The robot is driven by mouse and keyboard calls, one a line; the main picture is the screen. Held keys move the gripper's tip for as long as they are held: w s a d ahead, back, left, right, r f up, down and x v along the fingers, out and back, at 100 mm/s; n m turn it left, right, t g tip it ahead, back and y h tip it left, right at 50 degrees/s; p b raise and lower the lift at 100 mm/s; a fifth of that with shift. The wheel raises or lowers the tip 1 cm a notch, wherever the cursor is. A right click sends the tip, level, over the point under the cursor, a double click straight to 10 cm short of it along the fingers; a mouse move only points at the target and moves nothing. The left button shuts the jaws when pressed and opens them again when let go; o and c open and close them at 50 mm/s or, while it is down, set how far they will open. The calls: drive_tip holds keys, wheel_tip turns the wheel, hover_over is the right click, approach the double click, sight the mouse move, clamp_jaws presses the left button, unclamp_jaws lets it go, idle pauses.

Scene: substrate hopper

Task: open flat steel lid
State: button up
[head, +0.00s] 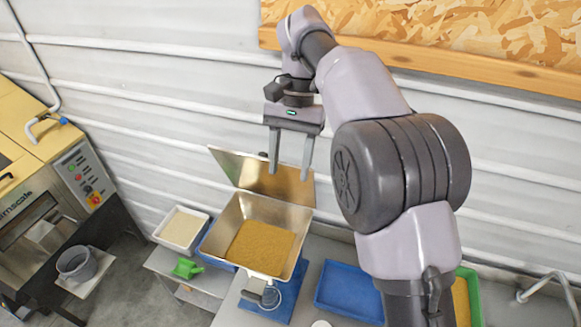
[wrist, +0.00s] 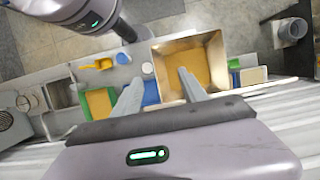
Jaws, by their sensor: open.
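The flat steel lid (head: 240,168) stands raised along the back edge of the steel hopper (head: 222,222), tilted back toward the wall. The hopper's mouth is uncovered and tan granular substrate (head: 262,247) shows inside. My gripper (head: 289,174) is open and empty, fingers pointing down, and overlaps the right part of the lid in the head view. Whether a finger touches the lid I cannot tell. In the wrist view my gripper (wrist: 158,88) has its fingers spread, one across the hopper (wrist: 165,72) opening and one left of it. The lid is mostly hidden there behind the gripper body.
A white tray (head: 158,232) and a green scoop (head: 187,268) lie left of the hopper. A blue tray (head: 350,291) and a green bin (head: 470,275) are to the right. A yellow machine (head: 40,125) and a grey bucket (head: 75,263) stand far left. A corrugated wall (head: 180,80) is close behind.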

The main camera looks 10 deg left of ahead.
drive_tip(key=shift+c, duration=0.4)
drive_tip(key=s+f+m+y+b, duration=0.1)
drive_tip(key=f+m+b, duration=0.1)
drive_tip(key=b, duration=0.1)
drive_tip(key=s+f+m+g+y+b, duration=0.1)
drive_tip(key=s+f+m+y+b, duration=0.1)
drive_tip(key=b, duration=0.1)
drive_tip(key=s+a+f+m+g+y+b, duration=0.1)
drive_tip(key=s+f+m+y+b, duration=0.1)
drive_tip(key=f+b, duration=0.1)
drive_tip(key=shift+s+a+b, duration=0.1)
drive_tip(key=shift+s+b, duration=0.15)
drive_tip(key=shift+b, duration=0.3)
clamp_jaws()
drive_tip(key=w+d+f+m+t+y+b, duration=0.1)
drive_tip(key=d+f+m+t+y+b, duration=0.1)
drive_tip(key=m+t+y+b, duration=0.9)
drive_tip(key=w+d+f+m+t+y+b, duration=0.1)
drive_tip(key=d+f+m+b, duration=0.35)
drive_tip(key=m, duration=1.25)
drive_tip(key=w+a+r, duration=0.4)
drive_tip(key=w+a, duration=0.2)
drive_tip(key=a, duration=0.4)
drive_tip(key=shift+w+a+r+m+y, duration=0.2)
drive_tip(key=shift+w+r+m+y, duration=0.1)
drive_tip(key=shift+w+r+m, duration=0.1)
drive_tip(key=shift+r, duration=0.1)
